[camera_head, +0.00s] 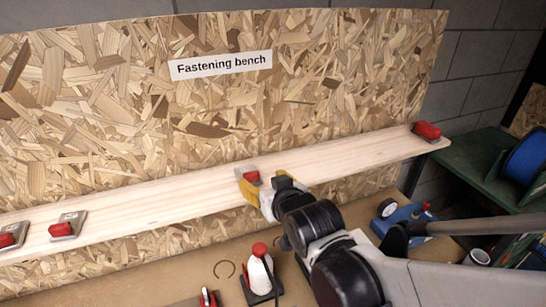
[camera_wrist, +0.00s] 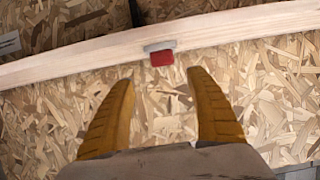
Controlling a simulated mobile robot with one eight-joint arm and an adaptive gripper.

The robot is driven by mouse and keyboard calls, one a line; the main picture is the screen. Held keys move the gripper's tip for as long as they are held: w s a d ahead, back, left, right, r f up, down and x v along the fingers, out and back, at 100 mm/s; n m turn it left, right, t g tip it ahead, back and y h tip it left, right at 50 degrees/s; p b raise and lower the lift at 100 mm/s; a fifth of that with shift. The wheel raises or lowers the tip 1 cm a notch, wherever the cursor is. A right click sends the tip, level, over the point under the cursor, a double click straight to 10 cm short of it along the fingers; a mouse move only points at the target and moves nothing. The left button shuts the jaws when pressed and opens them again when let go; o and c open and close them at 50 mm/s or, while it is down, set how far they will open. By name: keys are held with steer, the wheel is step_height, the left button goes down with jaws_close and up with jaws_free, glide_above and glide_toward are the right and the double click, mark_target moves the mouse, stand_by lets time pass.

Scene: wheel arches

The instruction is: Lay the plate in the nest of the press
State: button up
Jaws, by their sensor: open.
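A small grey plate with a red block on it (camera_head: 251,177) lies on the pale wooden shelf; in the wrist view its red block (camera_wrist: 162,58) shows at the shelf edge, ahead of the fingertips. My gripper (camera_head: 256,187) has yellow fingers and is at the shelf front by this plate. In the wrist view the fingers (camera_wrist: 161,78) are spread wide with nothing between them, and the plate looks apart from them. Similar red-topped plates lie at the shelf's left (camera_head: 68,226) and far left (camera_head: 13,236). I cannot tell which object is the press; its nest is not identifiable.
The shelf (camera_head: 160,200) runs along a chipboard panel with a "Fastening bench" sign (camera_head: 220,65). A red item (camera_head: 428,131) sits at its right end. Below stand a white, red-topped device (camera_head: 260,274) and a blue device (camera_head: 408,216). A green table with a blue spool (camera_head: 525,160) is right.

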mark_target(252, 176)
steer(key=x, duration=0.4)
steer(key=shift+a+f+b, duration=0.15)
steer(key=shift+a+b, duration=0.15)
steer(key=shift+a, duration=0.1)
steer(key=x, duration=0.5)
steer(key=shift+w+f+b, duration=0.1)
steer(key=shift+f+b, duration=0.2)
steer(key=shift+r, duration=0.1)
jaws_close()
